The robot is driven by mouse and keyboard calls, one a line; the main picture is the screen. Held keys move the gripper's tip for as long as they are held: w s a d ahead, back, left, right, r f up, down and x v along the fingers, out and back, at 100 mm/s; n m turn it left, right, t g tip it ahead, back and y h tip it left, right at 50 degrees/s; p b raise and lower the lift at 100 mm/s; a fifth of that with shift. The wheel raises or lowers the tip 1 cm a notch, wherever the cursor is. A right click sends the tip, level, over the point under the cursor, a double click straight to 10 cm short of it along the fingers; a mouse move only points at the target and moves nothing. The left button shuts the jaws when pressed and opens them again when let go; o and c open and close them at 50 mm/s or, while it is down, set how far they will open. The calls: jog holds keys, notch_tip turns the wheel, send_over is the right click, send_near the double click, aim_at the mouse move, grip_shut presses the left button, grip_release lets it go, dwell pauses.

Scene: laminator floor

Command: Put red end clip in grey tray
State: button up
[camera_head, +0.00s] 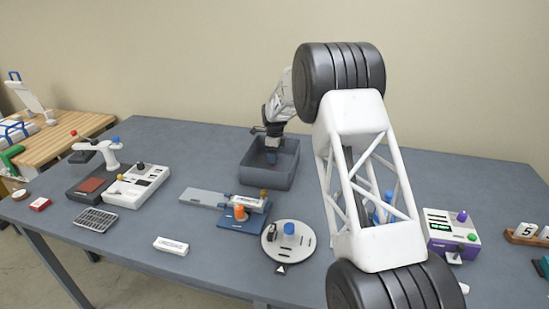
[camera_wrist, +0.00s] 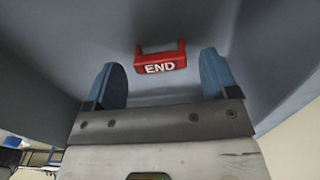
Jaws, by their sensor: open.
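The grey tray (camera_head: 268,175) stands near the back middle of the table in the head view. My gripper (camera_head: 271,156) is over and partly inside it, pointing down. In the wrist view the red end clip (camera_wrist: 161,62), marked "END", lies on a grey surface that appears to be the tray's floor. The blue fingers of my gripper (camera_wrist: 165,80) are apart, with nothing held between them. The clip shows beyond and between the fingertips, apart from them. In the head view the clip is hidden by the tray wall.
In front of the tray are a blue fixture (camera_head: 243,220) with an orange knob and a round white dial (camera_head: 288,241). A white and grey machine (camera_head: 138,186) stands left. My arm covers part of the table's right side, near a purple and white box (camera_head: 452,232).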

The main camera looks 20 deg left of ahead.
notch_tip(320, 180, up, 10)
dwell(0.5)
jog(key=shift+r, duration=0.1)
dwell(0.4)
jog(key=s+d+r+n, duration=0.4)
jog(key=s+d+r, duration=0.6)
jog(key=d+r, duration=0.4)
jog(key=s+d+r+n+t, duration=0.15)
jog(key=s+d+r, duration=0.25)
jog(key=s+d, duration=0.45)
jog(key=s+d+r+n, duration=0.3)
jog(key=s+d, duration=0.4)
jog(key=s, duration=0.2)
jog(key=s+d+n, duration=0.2)
jog(key=s+d, duration=0.3)
jog(key=s, duration=0.4)
jog(key=s+d+n, duration=0.2)
jog(key=s+d, duration=0.3)
jog(key=s, duration=0.4)
jog(key=s+d+f+n, duration=0.2)
jog(key=s+d+f, duration=0.1)
jog(key=s, duration=0.7)
jog(key=s+d+f+n+t, duration=0.1)
jog(key=s+d+f+n, duration=0.2)
jog(key=s, duration=0.7)
jog(key=shift+s+f, duration=0.35)
jog(key=shift+s, duration=0.05)
